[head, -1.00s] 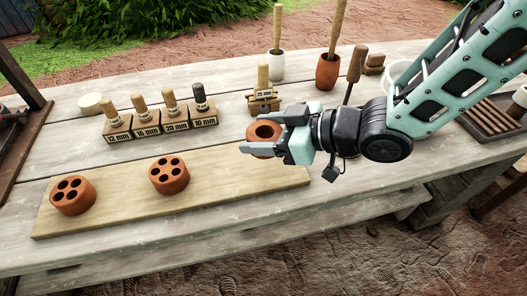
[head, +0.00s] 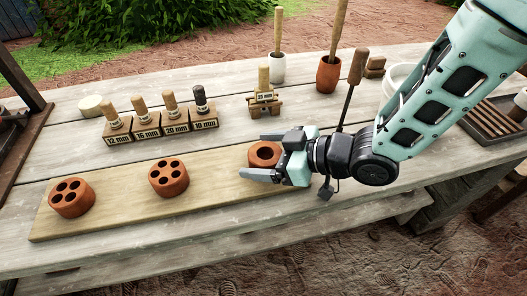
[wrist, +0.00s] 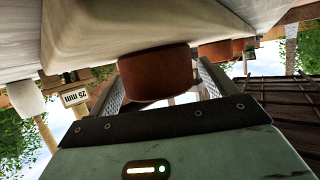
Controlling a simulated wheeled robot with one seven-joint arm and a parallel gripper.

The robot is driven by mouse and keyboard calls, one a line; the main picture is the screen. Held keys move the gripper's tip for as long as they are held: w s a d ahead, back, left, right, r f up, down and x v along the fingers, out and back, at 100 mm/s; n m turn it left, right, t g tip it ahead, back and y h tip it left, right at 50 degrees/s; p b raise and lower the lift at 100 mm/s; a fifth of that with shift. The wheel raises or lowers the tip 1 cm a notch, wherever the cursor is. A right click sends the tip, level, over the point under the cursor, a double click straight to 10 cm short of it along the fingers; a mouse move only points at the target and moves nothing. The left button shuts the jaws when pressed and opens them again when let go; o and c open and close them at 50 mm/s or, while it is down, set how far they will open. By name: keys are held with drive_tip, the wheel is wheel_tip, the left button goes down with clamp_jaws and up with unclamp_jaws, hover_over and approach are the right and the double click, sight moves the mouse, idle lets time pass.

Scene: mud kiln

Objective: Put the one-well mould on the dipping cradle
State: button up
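The one-well mould (head: 264,154), a round terracotta block with one large hole, is on the right end of the pale board, between my fingers. My gripper (head: 257,155) is open around it, one finger on the far side and one on the near side. In the wrist view the mould (wrist: 158,72) shows between the fingers (wrist: 160,85), with a slim gap at the right finger. A small wooden stand (head: 264,110) with a 25 mm handled tool is behind the mould. I cannot tell for sure which thing is the dipping cradle.
Two many-holed moulds (head: 71,197) (head: 169,177) stand on the board (head: 120,215). Behind it is a block of handled tools (head: 160,128). A white pot (head: 277,68), a brown pot (head: 328,74) and a slatted tray (head: 492,122) stand farther back and right.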

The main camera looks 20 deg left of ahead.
idle(0.4)
drive_tip(key=w+d+r+m+t+h, duration=0.1)
drive_tip(key=d+r+t+h, duration=0.15)
drive_tip(key=d, duration=0.65)
drive_tip(key=w+d+r+m+t+h, duration=0.1)
drive_tip(key=w+d+r+m+h, duration=0.2)
drive_tip(key=d, duration=0.6)
drive_tip(key=s+d+r+m+g+h, duration=0.1)
drive_tip(key=s+d+r+m+h, duration=0.1)
drive_tip(key=s+d+m+h, duration=0.2)
drive_tip(key=s+d+h, duration=0.2)
drive_tip(key=s+d, duration=0.1)
drive_tip(key=s, duration=0.1)
drive_tip(key=shift+s+p, duration=0.2)
drive_tip(key=shift+p, duration=0.2)
drive_tip(key=shift+o, duration=0.5)
drive_tip(key=s+r+m+g+h, duration=0.1)
drive_tip(key=s+g, duration=0.2)
drive_tip(key=s, duration=0.5)
drive_tip(key=shift+d+r+m, duration=0.3)
drive_tip(key=shift+d+r, duration=0.05)
drive_tip(key=shift+d, duration=0.1)
